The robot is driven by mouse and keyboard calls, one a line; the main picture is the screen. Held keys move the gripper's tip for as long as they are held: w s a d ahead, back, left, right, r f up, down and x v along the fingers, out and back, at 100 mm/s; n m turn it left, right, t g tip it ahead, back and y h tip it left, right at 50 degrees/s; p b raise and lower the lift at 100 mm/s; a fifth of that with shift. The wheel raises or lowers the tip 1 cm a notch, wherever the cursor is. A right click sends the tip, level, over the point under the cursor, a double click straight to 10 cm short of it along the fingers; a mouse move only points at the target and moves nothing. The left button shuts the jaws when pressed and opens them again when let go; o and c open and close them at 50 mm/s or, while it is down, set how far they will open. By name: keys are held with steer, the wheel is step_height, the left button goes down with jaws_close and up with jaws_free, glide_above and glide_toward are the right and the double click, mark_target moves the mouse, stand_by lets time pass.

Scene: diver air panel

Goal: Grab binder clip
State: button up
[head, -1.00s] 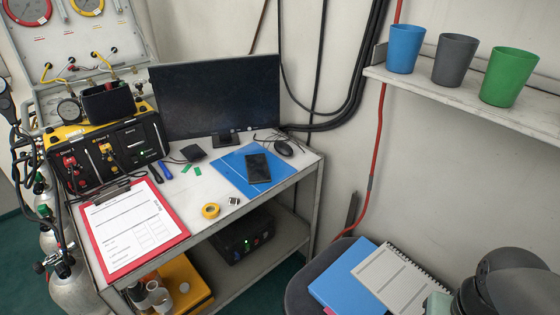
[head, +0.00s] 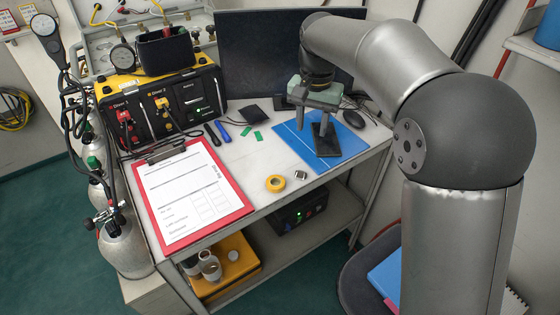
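A small dark and silver item (head: 301,175), which looks like the binder clip, lies near the front edge of the white desk (head: 262,160), just right of a yellow tape roll (head: 275,183). It is too small to make out clearly. My gripper (head: 312,131) points down above the blue folder (head: 342,148) and black phone (head: 327,145), behind and above the small item. Its two fingers are apart with nothing seen between them. I cannot tell its exact height over the phone.
A red clipboard (head: 242,203) with paper lies at the left. Green pieces (head: 258,135), a blue marker (head: 224,132) and a mouse (head: 354,119) lie farther back. The monitor (head: 240,55) and diver panel (head: 160,104) stand behind. The desk around the tape is mostly clear.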

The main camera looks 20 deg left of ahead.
steer(key=a+f, duration=0.1)
steer(key=a, duration=0.1)
glide_above(301, 172)
steer(key=f, duration=1.1)
steer(key=shift+s+d+f+p, duration=0.1)
steer(key=shift+s+d+p, duration=0.1)
steer(key=shift+s+p, duration=0.15)
steer(key=shift+w+a+f+p, duration=0.1)
steer(key=shift+f+p, duration=0.1)
steer(key=shift+f, duration=0.65)
steer(key=shift+w+a+f+p, duration=0.1)
steer(key=shift+w+f+p, duration=0.1)
steer(key=shift+f, duration=0.7)
steer(key=shift+w+f+p, duration=0.1)
steer(key=shift+f+p, duration=0.1)
steer(key=shift+f, duration=0.65)
steer(key=c, duration=0.7)
